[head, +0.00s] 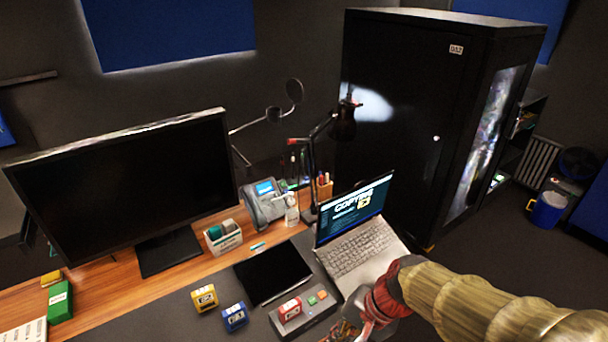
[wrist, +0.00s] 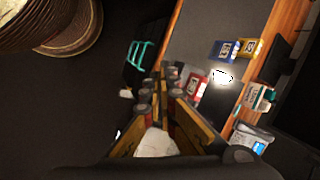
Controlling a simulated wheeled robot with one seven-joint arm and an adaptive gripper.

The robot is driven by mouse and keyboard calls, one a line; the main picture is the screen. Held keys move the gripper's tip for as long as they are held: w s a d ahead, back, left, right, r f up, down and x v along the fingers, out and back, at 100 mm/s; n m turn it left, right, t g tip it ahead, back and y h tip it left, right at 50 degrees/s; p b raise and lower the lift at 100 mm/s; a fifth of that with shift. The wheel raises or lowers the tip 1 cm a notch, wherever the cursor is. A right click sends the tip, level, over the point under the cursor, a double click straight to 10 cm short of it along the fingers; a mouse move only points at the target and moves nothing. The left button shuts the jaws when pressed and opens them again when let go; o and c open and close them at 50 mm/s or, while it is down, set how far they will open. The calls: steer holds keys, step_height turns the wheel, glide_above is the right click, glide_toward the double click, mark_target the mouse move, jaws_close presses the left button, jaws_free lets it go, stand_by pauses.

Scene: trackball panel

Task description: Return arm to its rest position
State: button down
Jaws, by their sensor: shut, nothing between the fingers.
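My arm enters the head view from the lower right. My gripper (head: 349,331) is low in the frame, beside the front of the open laptop (head: 364,244) and right of the grey button panel (head: 308,312). Its tips are partly cut off by the frame's bottom edge. In the wrist view my gripper (wrist: 160,78) has its fingers shut with nothing between them. It points towards the desk's edge. The grey panel carries a red block (head: 289,309) and small green and orange buttons.
A yellow block (head: 204,298) and a blue block (head: 235,317) stand left of the panel, near a black tablet (head: 272,272). A large monitor (head: 125,185), a phone (head: 264,205) and a desk lamp (head: 342,122) stand behind. A black cabinet (head: 395,100) rises behind the laptop.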

steer(key=s+d+r+n+t+h, duration=0.2)
steer(key=s+d+r+n, duration=0.1)
steer(key=d+r, duration=0.3)
steer(key=s+d+r+n+t+h, duration=0.2)
steer(key=s+d+r+n, duration=0.1)
steer(key=d+r, duration=0.3)
steer(key=shift+r+h, duration=0.3)
steer(key=shift+r, duration=0.6)
